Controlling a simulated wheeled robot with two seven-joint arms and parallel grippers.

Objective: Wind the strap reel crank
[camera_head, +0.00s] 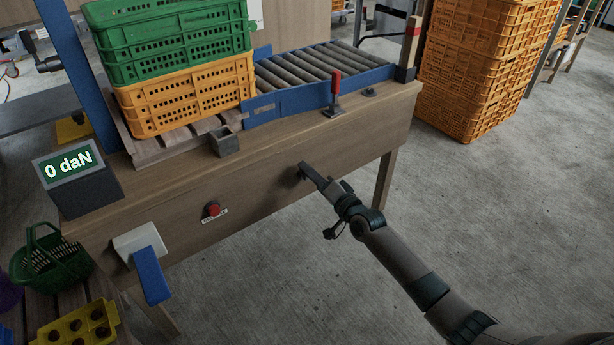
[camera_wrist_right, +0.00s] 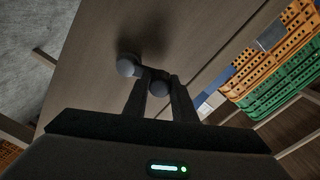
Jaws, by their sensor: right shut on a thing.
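The strap reel crank (camera_head: 302,175) is a small dark part on the wooden front panel of the bench, mostly hidden by my right gripper in the head view. The right wrist view shows its rounded grey end (camera_wrist_right: 127,66) and a short arm leading to a grip (camera_wrist_right: 159,86) between my fingers. My right gripper (camera_head: 312,174) reaches in from the lower right and is shut on the crank grip; it also shows in the right wrist view (camera_wrist_right: 160,95). A display (camera_head: 70,163) on the bench reads "0 daN". My left gripper is not in view.
A green crate (camera_head: 170,45) sits on an orange crate (camera_head: 190,95) on the bench (camera_head: 285,145). A roller track (camera_head: 320,65) lies behind. A red button (camera_head: 212,209) and a blue lever (camera_head: 151,276) are on the bench front. Orange crates (camera_head: 470,65) stand at the right. The floor in front is clear.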

